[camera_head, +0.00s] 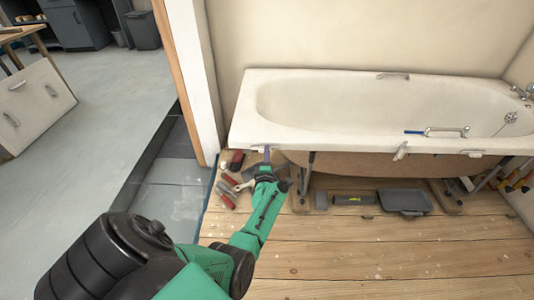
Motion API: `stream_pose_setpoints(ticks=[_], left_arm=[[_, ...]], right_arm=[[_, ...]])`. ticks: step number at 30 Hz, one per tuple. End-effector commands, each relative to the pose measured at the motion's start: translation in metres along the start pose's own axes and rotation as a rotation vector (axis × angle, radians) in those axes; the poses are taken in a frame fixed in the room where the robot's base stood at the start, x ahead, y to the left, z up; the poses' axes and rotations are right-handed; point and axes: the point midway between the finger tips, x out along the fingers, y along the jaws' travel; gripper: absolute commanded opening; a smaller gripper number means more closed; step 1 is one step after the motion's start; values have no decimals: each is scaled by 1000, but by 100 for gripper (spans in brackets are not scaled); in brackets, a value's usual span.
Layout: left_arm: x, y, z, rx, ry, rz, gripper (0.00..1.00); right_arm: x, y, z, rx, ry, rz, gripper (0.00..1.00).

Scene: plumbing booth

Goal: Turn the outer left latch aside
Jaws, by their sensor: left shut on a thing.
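The white bathtub (300,134) stands along the wall with its front rim toward me. Small pale latches sit under the front rim: the outer left latch (257,148) at the left end, another latch (401,151) near the middle and one (473,153) farther right. My left gripper (267,155), on the green arm, reaches up to the left end of the rim. It is shut at the outer left latch, which it partly hides. The latch's exact angle is too small to tell. My right gripper is out of view.
Red-handled tools (228,190) lie on the wooden floor left of my gripper. A dark tray (405,201) and a level (353,199) lie under the tub. A door frame (198,80) rises close at left. The floor in front is clear.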

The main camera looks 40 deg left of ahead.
Motion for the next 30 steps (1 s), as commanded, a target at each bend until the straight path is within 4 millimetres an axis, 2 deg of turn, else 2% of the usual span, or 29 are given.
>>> stream_pose_setpoints(ticks=[17,18,20,30], left_arm=[[0,0,-2,40,4,0,0],[0,0,-2,40,4,0,29],[0,0,-2,40,3,0,50],[-1,0,0,40,1,0,50]], right_arm=[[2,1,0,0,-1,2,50],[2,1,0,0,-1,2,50],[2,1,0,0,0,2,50],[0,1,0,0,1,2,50]])
